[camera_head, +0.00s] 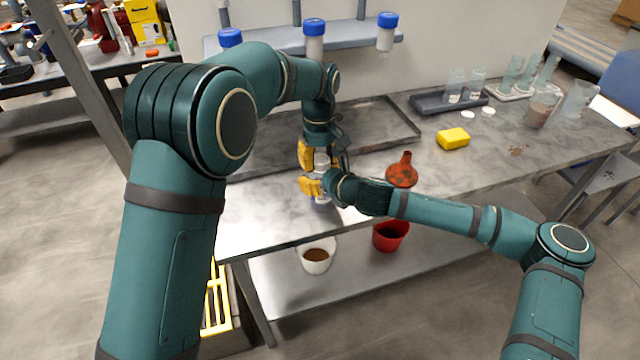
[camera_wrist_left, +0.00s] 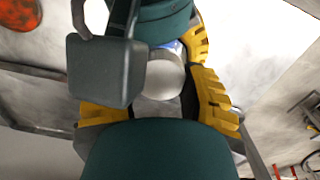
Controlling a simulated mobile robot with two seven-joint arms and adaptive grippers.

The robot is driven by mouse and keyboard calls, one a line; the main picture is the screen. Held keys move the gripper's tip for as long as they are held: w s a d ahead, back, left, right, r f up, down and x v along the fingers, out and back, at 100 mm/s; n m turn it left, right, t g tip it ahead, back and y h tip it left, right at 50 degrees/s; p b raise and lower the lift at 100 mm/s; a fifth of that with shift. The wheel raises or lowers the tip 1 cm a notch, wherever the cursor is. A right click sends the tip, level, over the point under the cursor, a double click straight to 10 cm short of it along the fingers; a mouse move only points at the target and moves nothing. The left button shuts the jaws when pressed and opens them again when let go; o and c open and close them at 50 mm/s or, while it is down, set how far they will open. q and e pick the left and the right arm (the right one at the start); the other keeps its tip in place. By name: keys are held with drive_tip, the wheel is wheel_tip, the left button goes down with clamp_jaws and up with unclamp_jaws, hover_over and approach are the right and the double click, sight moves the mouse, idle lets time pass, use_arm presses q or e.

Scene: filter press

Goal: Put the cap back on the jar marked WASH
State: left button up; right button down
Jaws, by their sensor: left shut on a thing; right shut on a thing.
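Only a small white and blue part of the jar shows under the right fingers. The fingers hide the seam, so I cannot tell whether the cap is seated. No WASH marking is readable.
An orange-red funnel-like vessel (camera_head: 402,172) stands close right of the grippers. A yellow block (camera_head: 453,139), two white discs and glassware lie farther right. A shallow metal tray (camera_head: 400,120) is behind. A white bucket (camera_head: 316,258) and red bucket (camera_head: 388,238) stand on the lower shelf.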

use_arm(q)
drive_tip(key=o, duration=1.2)
drive_tip(key=shift+o, duration=0.2)
drive_tip(key=shift+r, duration=2.25)
drive_tip(key=shift+o, duration=0.3)
drive_tip(key=shift+r, duration=0.6)
drive_tip(key=shift+w+a+r+m, duration=0.15)
drive_tip(key=shift+r+m, duration=0.45)
drive_tip(key=shift+r, duration=0.55)
